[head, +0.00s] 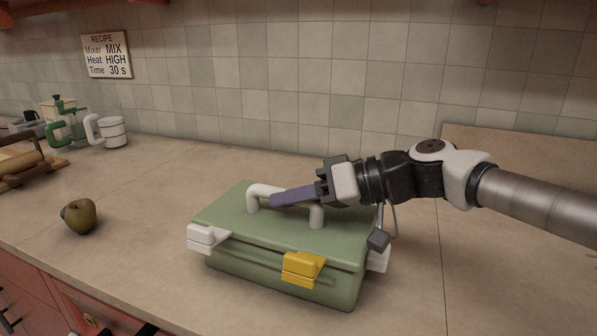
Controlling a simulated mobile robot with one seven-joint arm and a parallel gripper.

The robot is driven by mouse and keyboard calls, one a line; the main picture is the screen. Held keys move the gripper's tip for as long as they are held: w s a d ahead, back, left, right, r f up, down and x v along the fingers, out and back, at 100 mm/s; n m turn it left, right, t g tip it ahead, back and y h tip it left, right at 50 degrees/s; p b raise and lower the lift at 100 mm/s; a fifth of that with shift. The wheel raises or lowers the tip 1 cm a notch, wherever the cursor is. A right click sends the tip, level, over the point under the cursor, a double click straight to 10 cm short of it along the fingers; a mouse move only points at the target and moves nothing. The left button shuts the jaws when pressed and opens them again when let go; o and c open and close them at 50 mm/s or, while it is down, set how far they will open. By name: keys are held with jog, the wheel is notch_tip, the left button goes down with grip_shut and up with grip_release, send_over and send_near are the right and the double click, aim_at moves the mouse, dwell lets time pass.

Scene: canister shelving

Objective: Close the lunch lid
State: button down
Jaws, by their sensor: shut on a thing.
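A green lunch box (270,278) stands on the counter in the head view. Its green lid (226,210) lies over the box, with a seam visible along the front; I cannot tell if it is fully seated. A white handle (262,190) rises from the lid. My gripper (275,200) comes in from the right, its purple fingers shut on the handle's top bar, which they largely hide. A yellow latch (303,268) is on the front, a white latch (206,237) at the left, and another white latch (379,259) at the right, partly hidden.
A greenish-brown fruit (80,216) sits on the counter (150,190) at left. A tiled wall (290,90) closes the back. The counter right of the box is clear.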

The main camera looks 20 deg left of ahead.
jog(key=shift+s+f, duration=0.1)
jog(key=shift+f, duration=0.1)
dwell(0.3)
jog(key=c, duration=1.3)
grip_release()
jog(key=shift+a, duration=0.1)
jog(key=shift+r, duration=0.15)
